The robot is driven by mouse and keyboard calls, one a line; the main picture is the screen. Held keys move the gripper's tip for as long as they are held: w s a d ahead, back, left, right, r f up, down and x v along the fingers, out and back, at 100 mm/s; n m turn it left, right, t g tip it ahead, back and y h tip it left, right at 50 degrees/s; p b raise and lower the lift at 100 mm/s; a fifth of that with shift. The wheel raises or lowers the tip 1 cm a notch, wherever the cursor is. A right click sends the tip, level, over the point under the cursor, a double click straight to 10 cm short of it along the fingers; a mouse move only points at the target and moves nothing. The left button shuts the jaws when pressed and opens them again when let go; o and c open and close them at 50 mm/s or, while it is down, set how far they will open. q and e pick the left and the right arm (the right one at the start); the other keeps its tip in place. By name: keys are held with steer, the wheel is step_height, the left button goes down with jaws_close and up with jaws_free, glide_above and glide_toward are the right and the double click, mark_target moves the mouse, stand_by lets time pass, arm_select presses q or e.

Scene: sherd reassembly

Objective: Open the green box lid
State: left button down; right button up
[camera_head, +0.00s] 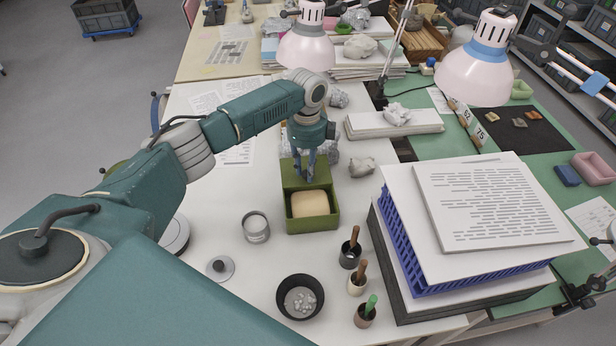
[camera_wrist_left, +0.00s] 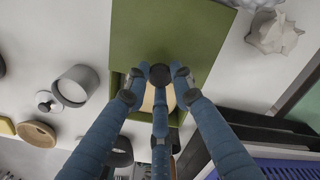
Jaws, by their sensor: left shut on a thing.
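The green box (camera_head: 313,226) stands on the white table with its inside showing, and a cream block (camera_head: 310,204) lies in it. The green lid (camera_head: 291,176) is raised at the back of the box, tilted away from the opening. My left gripper (camera_head: 308,177) is at the lid, its fingers closed. In the left wrist view, the fingers (camera_wrist_left: 163,85) close around a dark round knob (camera_wrist_left: 181,72) on the lid (camera_wrist_left: 168,28). The fingers hide part of the box and block there. My right gripper is in neither view.
A metal cup (camera_head: 256,228) stands left of the box, and a dark bowl (camera_head: 300,297) in front. Several tool holders (camera_head: 349,256) stand at the front right, beside a blue crate (camera_head: 402,240) under papers.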

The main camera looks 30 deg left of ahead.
mark_target(306, 171)
arm_select(q)
steer(key=shift+w+a+r, duration=0.15)
steer(key=shift+w+r, duration=0.05)
steer(key=c, duration=1.5)
jaws_free()
steer(key=shift+o, duration=0.2)
steer(key=shift+f, duration=0.15)
step_height(306, 171, up, 12)
